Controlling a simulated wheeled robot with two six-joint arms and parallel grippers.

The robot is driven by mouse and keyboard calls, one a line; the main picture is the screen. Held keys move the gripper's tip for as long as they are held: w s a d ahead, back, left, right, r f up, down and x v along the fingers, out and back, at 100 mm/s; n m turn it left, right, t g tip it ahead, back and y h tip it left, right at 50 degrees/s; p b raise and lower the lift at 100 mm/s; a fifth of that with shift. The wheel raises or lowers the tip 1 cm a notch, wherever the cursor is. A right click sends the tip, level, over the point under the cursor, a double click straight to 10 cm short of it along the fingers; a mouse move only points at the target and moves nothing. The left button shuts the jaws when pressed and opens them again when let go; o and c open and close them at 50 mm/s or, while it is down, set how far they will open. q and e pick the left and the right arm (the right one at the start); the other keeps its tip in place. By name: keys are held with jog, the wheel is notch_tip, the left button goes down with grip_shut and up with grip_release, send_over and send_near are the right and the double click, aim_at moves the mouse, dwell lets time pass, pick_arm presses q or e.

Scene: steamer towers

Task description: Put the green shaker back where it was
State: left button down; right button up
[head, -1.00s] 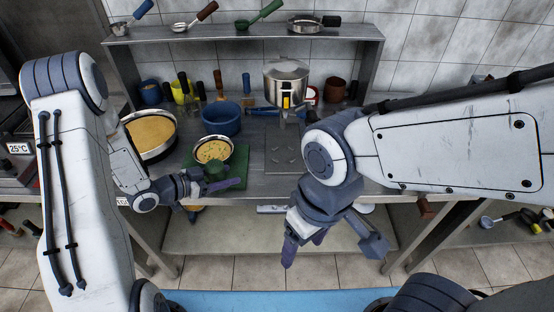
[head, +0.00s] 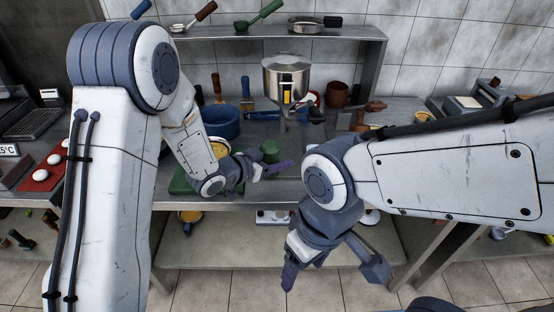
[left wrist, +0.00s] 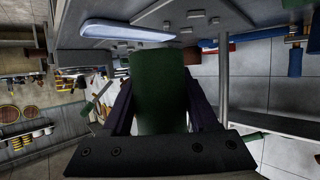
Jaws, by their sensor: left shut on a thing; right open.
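The green shaker (head: 270,149) is a dark green cylinder. In the head view it is just behind my left gripper (head: 274,168), over the steel counter in front of the hopper. It fills the middle of the left wrist view (left wrist: 158,92), between the two fingers. My left gripper is shut on it. I cannot tell whether the shaker's base touches the counter. My right gripper (head: 335,268) is open and empty, in front of the counter edge and lower than the counter top.
A steel hopper (head: 286,78) stands behind the shaker. A blue pot (head: 218,122) and a yellow-filled bowl (head: 220,148) are to the left, beside a green board (head: 181,183). A brown cup (head: 337,92) is at the back right. A shelf (head: 235,34) crosses above.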

aim_at(277, 185)
pick_arm(q)
jog(key=shift+f+b, duration=2.4)
jog(key=shift+f, duration=0.5)
jog(key=shift+f+b, duration=0.45)
jog(key=shift+f, duration=0.15)
jog(key=shift+c, duration=0.4)
grip_release()
jog(key=v, duration=1)
jog(key=shift+s+a, duration=0.15)
jog(key=shift+a, duration=0.05)
